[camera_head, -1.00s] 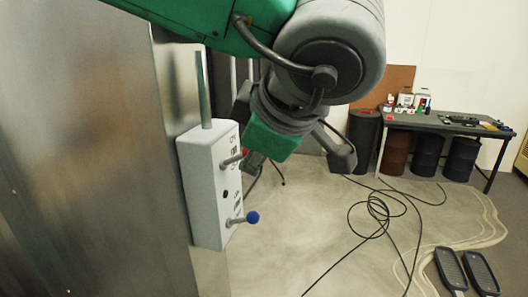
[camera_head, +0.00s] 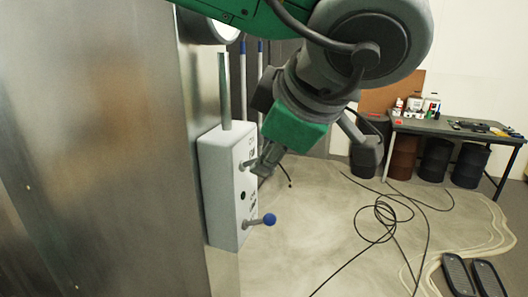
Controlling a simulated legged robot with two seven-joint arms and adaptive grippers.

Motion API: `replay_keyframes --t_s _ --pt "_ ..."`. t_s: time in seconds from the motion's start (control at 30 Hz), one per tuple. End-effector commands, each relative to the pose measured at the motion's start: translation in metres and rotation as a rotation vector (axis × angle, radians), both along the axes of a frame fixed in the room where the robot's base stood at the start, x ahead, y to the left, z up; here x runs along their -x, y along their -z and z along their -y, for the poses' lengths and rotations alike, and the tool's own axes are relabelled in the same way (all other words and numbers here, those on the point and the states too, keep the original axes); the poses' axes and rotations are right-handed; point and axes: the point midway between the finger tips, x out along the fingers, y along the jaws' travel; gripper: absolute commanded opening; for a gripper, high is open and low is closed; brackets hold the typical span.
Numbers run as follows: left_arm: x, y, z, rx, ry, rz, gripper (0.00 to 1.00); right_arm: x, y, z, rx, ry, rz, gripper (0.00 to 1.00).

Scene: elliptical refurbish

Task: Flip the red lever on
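A white switch box (camera_head: 218,190) is mounted on the metal wall, with a conduit rising from its top. Its upper lever (camera_head: 246,164) shows only a short metal shaft; its red tip is hidden behind my gripper. The lower lever has a blue ball knob (camera_head: 269,220) and sticks out to the right. My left gripper (camera_head: 262,168) comes down from the top and is at the upper lever's end. Its fingers overlap the lever's tip, and I cannot tell if they touch or are closed on it. My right gripper is not in view.
A metal wall (camera_head: 110,150) fills the left side. A dark table (camera_head: 455,128) with small items stands at the back right, with barrels (camera_head: 436,160) under it. Black cables (camera_head: 385,215) lie on the floor. Two foot pedals (camera_head: 472,275) are at the lower right.

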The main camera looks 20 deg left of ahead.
Motion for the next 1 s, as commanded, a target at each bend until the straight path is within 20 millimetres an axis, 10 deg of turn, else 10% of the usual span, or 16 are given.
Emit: replay_keyframes --t_s 0.43,1.0 --pt "0.046 -0.066 0.035 0.004 0.001 0.008 0.39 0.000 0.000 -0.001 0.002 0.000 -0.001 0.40" --pt "0.054 -0.077 0.042 0.002 -0.001 0.008 0.39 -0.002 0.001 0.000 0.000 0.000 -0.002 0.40"
